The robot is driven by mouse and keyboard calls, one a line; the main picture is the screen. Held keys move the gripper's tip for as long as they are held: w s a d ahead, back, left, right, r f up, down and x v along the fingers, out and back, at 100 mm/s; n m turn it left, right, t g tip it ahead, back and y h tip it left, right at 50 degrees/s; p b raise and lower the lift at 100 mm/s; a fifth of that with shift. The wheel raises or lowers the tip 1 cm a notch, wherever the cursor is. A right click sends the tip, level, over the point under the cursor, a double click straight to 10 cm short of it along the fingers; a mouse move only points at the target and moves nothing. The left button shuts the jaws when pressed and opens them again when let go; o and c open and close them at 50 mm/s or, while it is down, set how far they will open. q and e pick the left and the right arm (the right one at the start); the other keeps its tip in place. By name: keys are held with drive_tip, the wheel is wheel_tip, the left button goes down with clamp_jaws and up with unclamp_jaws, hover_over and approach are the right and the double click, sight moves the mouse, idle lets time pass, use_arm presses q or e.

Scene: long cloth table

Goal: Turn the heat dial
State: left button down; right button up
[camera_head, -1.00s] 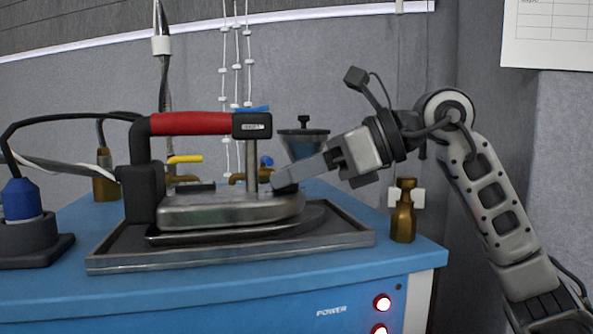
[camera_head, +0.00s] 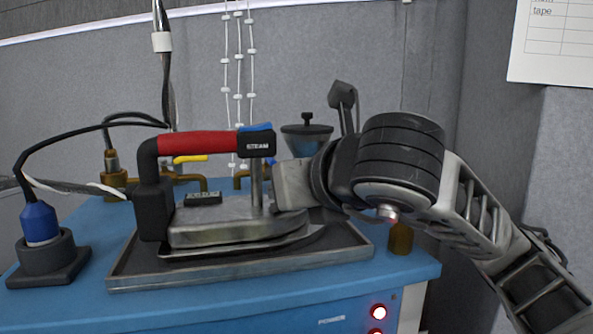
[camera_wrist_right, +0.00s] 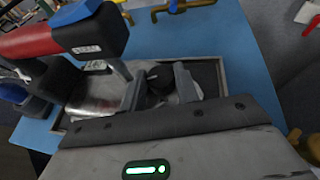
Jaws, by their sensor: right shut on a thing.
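The steam iron (camera_head: 220,222) sits flat on a dark metal tray (camera_head: 130,275), with its red handle (camera_head: 195,144) raised above it. The heat dial (camera_wrist_right: 160,80) is a dark round knob on the iron, seen in the right wrist view; in the head view it is hidden. My right gripper (camera_wrist_right: 160,88) has its two grey fingers on either side of the dial, shut on it. In the head view my right gripper (camera_head: 280,187) reaches in from the right at the iron's front end, with its fingertips mostly hidden. My left gripper is not in view.
A blue plug (camera_head: 40,222) stands at the left. Brass valves and pipes (camera_head: 190,184) and a funnel (camera_head: 306,140) lie behind. A brass fitting (camera_head: 400,238) is under my right arm.

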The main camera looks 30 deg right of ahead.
drive_tip(key=h+p, duration=0.1)
drive_tip(key=m+h+p, duration=0.1)
drive_tip(key=p, duration=0.1)
drive_tip(key=shift+a+r+m, duration=0.15)
drive_tip(key=shift+r+m, duration=0.15)
drive_tip(key=shift+r, duration=0.05)
drive_tip(key=m+h+p, duration=0.1)
drive_tip(key=p, duration=0.3)
drive_tip(key=shift+g+h, duration=0.3)
drive_tip(key=shift+g, duration=0.1)
drive_tip(key=shift+f+m+p, duration=0.15)
drive_tip(key=shift+m+p, duration=0.25)
drive_tip(key=shift+p, duration=0.35)
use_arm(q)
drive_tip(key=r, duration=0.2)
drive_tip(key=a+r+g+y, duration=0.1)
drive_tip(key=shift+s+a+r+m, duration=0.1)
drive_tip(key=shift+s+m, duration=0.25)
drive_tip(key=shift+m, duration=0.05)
use_arm(e)
drive_tip(key=shift+a+f+h, duration=0.1)
drive_tip(key=shift+f+h, duration=0.1)
drive_tip(key=shift+h, duration=0.1)
drive_tip(key=o, duration=1)
drive_tip(key=shift+g, duration=0.3)
